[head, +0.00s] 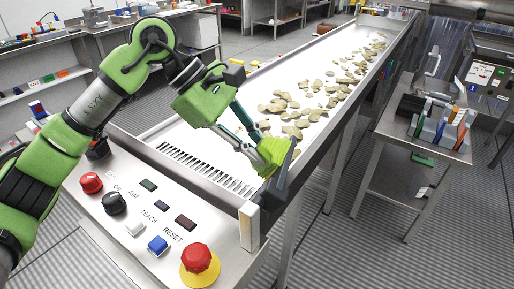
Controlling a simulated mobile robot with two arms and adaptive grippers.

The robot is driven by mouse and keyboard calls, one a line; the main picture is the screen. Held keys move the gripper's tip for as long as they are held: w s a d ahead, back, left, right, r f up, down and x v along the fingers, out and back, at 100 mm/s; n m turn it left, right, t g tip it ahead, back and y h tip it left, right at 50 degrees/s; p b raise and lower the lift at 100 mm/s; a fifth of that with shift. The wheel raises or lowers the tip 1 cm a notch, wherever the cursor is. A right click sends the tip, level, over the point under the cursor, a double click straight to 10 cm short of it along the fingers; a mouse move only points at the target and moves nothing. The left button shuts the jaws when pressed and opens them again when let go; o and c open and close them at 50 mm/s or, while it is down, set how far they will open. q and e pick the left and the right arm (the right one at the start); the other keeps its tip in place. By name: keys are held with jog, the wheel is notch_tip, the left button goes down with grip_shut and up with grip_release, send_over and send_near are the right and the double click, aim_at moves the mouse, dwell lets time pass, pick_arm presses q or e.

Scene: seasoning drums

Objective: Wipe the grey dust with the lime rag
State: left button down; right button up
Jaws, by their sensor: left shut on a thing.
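My left gripper (262,162) reaches down over the near right end of the white conveyor table (185,133). It is shut on the lime rag (271,152), a small bright green bundle that shows between its fingers. The gripper's dark fingertip hides part of the rag and the conveyor's raised side edge behind it. I cannot tell whether the rag touches the surface. I cannot make out any grey dust; the gripper may hide it. My right gripper is not in view.
Many beige chips (330,88) lie along the conveyor. In front is a control panel with a red emergency button (196,258), a blue button (157,245) and black knobs. A steel side cart (400,130) with coloured items stands at the right. A shelf (45,85) stands at the left.

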pick_arm(q)
jog(key=shift+d, duration=0.1)
jog(key=shift+w+d+p, duration=0.2)
jog(key=shift+w+p, duration=0.05)
jog(key=shift+w, duration=0.3)
jog(key=shift+w+d+p, duration=0.2)
jog(key=shift+w, duration=0.35)
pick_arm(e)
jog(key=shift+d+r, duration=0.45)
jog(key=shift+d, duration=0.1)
pick_arm(q)
jog(key=w+a+r+p, duration=0.2)
jog(key=a+r+p, duration=0.1)
jog(key=a, duration=0.4)
jog(key=shift+w+a+r, duration=0.2)
jog(key=shift+w+r, duration=0.05)
jog(key=shift+r, duration=0.5)
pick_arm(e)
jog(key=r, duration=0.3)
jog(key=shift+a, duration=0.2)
